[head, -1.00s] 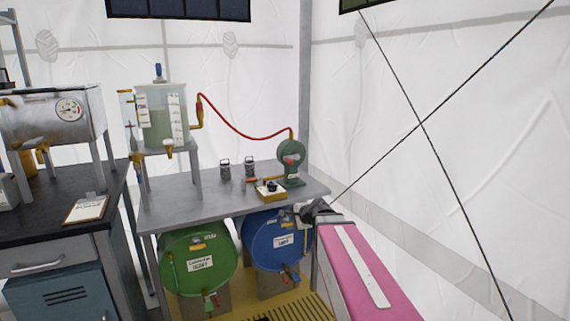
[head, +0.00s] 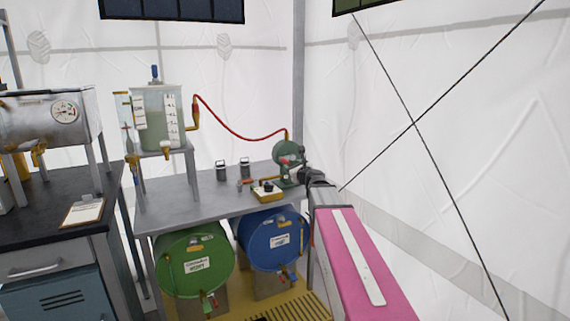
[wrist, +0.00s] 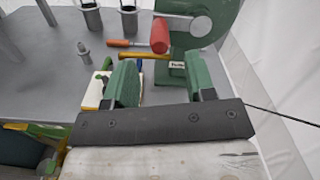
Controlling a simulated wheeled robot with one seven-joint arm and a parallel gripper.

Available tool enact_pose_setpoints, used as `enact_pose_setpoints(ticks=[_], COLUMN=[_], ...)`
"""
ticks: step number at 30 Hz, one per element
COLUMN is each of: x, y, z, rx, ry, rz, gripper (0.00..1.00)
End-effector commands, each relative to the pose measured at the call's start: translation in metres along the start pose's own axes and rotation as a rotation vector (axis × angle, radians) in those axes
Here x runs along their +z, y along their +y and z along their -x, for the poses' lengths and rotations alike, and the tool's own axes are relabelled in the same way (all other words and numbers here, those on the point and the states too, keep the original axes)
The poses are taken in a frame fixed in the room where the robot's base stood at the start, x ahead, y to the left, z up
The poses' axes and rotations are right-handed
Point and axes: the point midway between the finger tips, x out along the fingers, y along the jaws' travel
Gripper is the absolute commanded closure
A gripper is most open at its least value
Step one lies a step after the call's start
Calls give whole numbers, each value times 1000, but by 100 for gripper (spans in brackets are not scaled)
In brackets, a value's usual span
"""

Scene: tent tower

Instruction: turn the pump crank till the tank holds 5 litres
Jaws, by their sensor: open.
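The green pump (head: 287,152) stands at the right end of the grey bench. Its red crank handle (wrist: 160,36) sits on a grey crank arm against the green housing in the wrist view, just beyond my fingertips. My gripper (wrist: 163,75) is open and empty, with its two green finger pads apart; the handle is ahead of the gap, not between them. In the head view my gripper (head: 303,179) is beside the pump's base. The clear tank (head: 160,118) on its stand holds cloudy greenish liquid; its scale is too small to read.
A red hose (head: 240,133) arcs from tank to pump. A yellow box (head: 267,192) and an orange-handled tool (wrist: 124,43) lie near the pump. Two small metal canisters (head: 222,170) stand mid-bench. Green (head: 195,263) and blue (head: 272,240) drums lie below. The tent wall is close on the right.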

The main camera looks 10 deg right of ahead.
Motion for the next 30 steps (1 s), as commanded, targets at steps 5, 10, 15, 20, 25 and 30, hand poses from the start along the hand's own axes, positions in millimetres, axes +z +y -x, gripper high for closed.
enact_pose_setpoints(ticks=[5, 10, 15, 20, 25, 30], x=[0, 0, 0, 0, 0, 0], y=[-2, -1, 0, 0, 0, 0], z=[-37, -62, -71, -70, -70, -70], rx=[1, 1, 1, 1, 1, 1], ry=[0, 0, 0, 0, 0, 0], rz=[1, 2, 2, 2, 2, 2], gripper=[50, 50, 50, 50, 82, 100])
